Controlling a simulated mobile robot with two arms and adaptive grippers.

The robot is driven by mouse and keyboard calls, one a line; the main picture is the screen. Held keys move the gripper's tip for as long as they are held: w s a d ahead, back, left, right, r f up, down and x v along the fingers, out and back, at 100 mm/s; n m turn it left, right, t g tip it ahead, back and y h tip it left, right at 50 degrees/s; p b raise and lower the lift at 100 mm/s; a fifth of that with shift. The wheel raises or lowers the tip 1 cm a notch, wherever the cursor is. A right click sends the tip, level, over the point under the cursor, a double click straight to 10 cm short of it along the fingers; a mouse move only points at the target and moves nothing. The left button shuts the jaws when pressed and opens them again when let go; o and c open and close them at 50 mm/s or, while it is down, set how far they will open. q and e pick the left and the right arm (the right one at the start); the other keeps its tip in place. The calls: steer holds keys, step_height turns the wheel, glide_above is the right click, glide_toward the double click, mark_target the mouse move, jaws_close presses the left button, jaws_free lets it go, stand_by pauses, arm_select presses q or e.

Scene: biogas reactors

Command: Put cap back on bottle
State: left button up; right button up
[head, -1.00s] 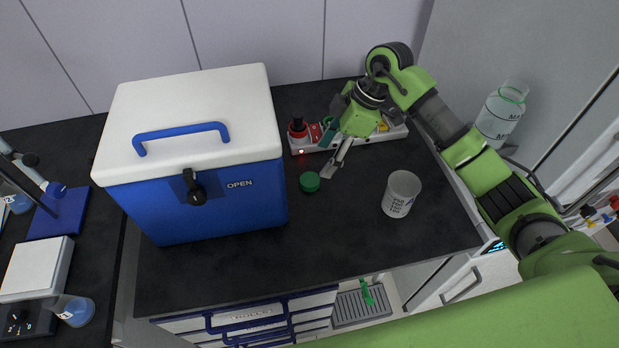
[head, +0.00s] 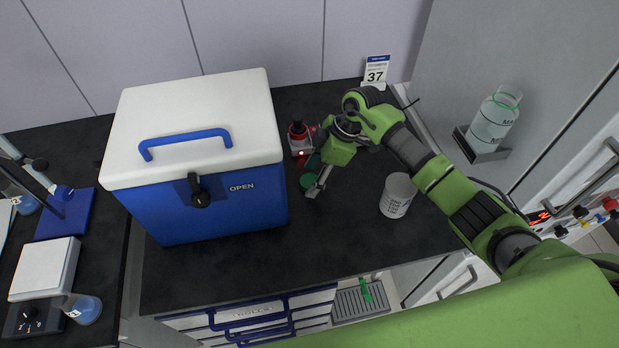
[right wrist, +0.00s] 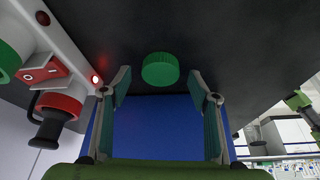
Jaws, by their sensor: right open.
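The green cap (head: 306,181) lies on the dark counter, to the right of the blue cool box, partly hidden by my right gripper in the head view. My right gripper (head: 313,178) is open, low over the counter, with its fingers at the cap. In the right wrist view, the cap (right wrist: 160,69) lies between and slightly beyond the open fingertips (right wrist: 160,82), with a gap on both sides. The clear bottle (head: 493,122) with a green neck ring stands uncapped on a small wall ledge at the right. My left gripper is not in view.
The blue cool box (head: 215,210) with a white lid fills the counter's left part. A white beaker (head: 397,196) stands right of my gripper. A red-knobbed switch panel (head: 301,148) lies behind the cap; it also shows in the right wrist view (right wrist: 58,65). The front counter is clear.

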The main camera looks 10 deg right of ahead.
steer(key=shift+a+f, duration=0.15)
steer(key=shift+f, duration=0.3)
steer(key=c, duration=0.8)
steer(key=shift+r, duration=0.15)
